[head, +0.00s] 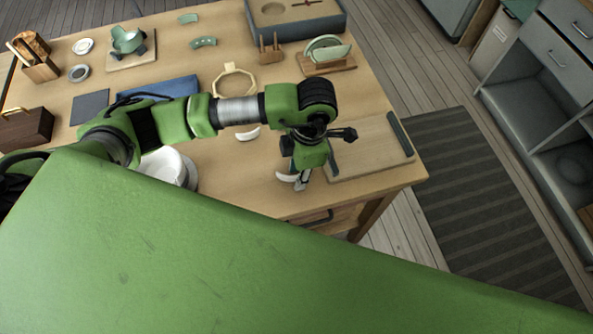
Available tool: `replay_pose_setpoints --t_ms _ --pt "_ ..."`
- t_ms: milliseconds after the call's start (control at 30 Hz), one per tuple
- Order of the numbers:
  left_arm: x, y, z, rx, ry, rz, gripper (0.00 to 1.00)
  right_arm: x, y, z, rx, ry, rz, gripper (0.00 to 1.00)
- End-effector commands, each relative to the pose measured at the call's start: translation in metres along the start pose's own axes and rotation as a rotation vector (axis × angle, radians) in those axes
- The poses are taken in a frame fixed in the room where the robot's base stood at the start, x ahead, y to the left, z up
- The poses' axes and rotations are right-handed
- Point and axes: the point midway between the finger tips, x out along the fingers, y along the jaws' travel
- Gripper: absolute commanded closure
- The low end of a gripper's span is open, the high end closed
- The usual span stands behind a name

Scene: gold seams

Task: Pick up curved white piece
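A small curved white piece (285,177) lies near the front edge of the wooden table, just left of my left gripper's fingertips. Another curved white piece (248,134) lies farther back, partly hidden by my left arm. My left gripper (300,183) points down at the table beside the nearer piece. Its fingers are small and partly covered by the wrist, so I cannot tell whether they are open or touch the piece. My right gripper is not in view.
A board with dark side bars (370,150) lies right of the gripper. White dishes (165,168) stand left, partly hidden by my arm. Behind are a gold-coloured ring (233,77), a wooden rack with green plates (328,62) and a grey tray (318,25). Bare tabletop (235,180) lies left of the gripper.

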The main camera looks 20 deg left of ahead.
Motion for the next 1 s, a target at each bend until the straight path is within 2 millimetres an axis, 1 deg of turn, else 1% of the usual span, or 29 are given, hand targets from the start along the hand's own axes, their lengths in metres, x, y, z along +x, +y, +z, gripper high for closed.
replay_pose_setpoints --t_ms 33,67,100,133,533,667,767,867,967,1000 --pt "0.000 0.000 0.000 0.000 0.000 0.000 0.80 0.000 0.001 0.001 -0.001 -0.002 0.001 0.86" --pt "0.000 0.000 0.000 0.000 0.000 0.000 0.88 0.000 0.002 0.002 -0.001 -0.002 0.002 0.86" --pt "0.000 0.000 0.000 0.000 0.000 0.000 0.98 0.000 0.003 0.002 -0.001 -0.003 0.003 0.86" --pt "0.000 0.000 0.000 0.000 0.000 0.000 1.00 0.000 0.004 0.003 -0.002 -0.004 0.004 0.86" --pt "-0.001 0.000 0.000 0.001 0.000 -0.001 1.00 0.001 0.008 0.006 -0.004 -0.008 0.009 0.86" --pt "-0.006 0.000 0.000 0.001 -0.003 0.000 1.00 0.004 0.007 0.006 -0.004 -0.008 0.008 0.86" --pt "-0.015 0.000 -0.001 0.001 -0.003 0.002 1.00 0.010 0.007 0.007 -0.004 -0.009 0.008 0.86" --pt "-0.032 0.000 -0.003 0.003 -0.007 0.003 1.00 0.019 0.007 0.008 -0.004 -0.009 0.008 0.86" --pt "-0.049 -0.013 -0.017 0.005 -0.004 0.003 1.00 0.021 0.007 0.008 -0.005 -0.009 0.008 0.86" --pt "-0.058 -0.019 -0.022 0.005 -0.006 0.002 1.00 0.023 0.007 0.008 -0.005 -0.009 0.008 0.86"
